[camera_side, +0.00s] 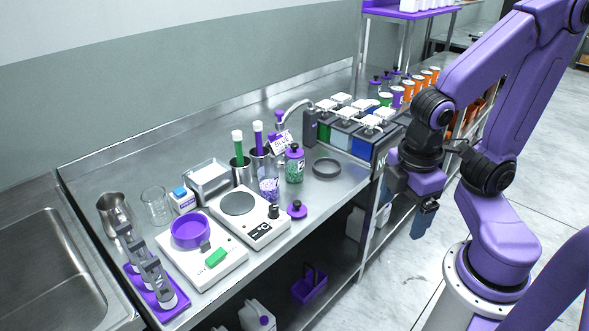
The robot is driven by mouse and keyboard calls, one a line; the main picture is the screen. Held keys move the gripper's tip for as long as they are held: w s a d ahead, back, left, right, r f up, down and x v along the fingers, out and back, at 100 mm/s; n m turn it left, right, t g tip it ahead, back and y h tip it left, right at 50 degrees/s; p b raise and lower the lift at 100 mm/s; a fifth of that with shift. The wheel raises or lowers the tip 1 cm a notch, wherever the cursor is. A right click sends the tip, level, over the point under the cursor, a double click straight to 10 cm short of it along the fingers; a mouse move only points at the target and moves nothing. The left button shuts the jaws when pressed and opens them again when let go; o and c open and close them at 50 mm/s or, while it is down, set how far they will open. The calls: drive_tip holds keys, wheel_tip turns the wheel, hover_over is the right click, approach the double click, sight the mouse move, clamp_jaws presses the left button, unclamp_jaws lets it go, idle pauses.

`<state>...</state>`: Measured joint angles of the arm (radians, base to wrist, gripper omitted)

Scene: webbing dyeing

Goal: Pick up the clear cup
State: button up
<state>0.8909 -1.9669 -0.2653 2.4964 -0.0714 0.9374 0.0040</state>
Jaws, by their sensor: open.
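A clear, empty cup (157,206) stands upright on the left part of the steel bench, between a metal pitcher (115,213) and a small white box with a blue top (183,199). My gripper (424,226) hangs pointing down at the right, off the bench's front edge and far from both cups. It is open, with nothing seen between its fingers.
A purple rack (151,286) stands at front left beside a sink (40,255). A green-filled jar (295,165), dark ring (327,167) and coloured tanks (340,133) stand right.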

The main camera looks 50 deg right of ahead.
drive_tip(key=w+d+n+t+h, duration=0.3)
drive_tip(key=w+d+h, duration=0.5)
drive_tip(key=w+d, duration=0.3)
drive_tip(key=n+t+y, duration=0.3)
drive_tip(key=n+t, duration=1.1)
drive_tip(key=n, duration=0.2)
hover_over(299, 171)
drive_tip(key=s, duration=0.2)
drive_tip(key=f, duration=0.9)
drive_tip(key=shift+w+a, duration=0.1)
drive_tip(key=shift+a, duration=0.15)
drive_tip(key=shift+f, duration=3.3)
drive_tip(key=x, duration=0.5)
drive_tip(key=shift+d, duration=0.1)
drive_tip(key=c, duration=1.2)
